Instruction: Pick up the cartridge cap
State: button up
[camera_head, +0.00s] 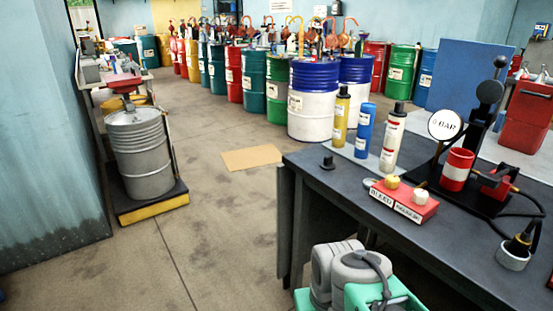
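A small black cap (328,163), which looks like the cartridge cap, sits on the dark workbench (300,176) near its left end. It has a wider base and a narrower top. A yellow cartridge (341,117), a blue cartridge (364,131) and a white cartridge (391,139) with red marks stand upright behind it and to its right. My gripper is not in view, and nothing is seen touching the cap.
A red box (404,202) with a yellow knob and a white knob sits in front of the cartridges. To the right stand a pressure gauge (445,125) reading 0 BAR and a red-and-white cup (457,169). Drums line the back. The floor (215,225) left of the bench is mostly clear.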

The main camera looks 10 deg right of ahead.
aim_at(327, 164)
jog(key=u, duration=0.55)
jog(key=i, duration=0.7)
jog(key=u, duration=0.15)
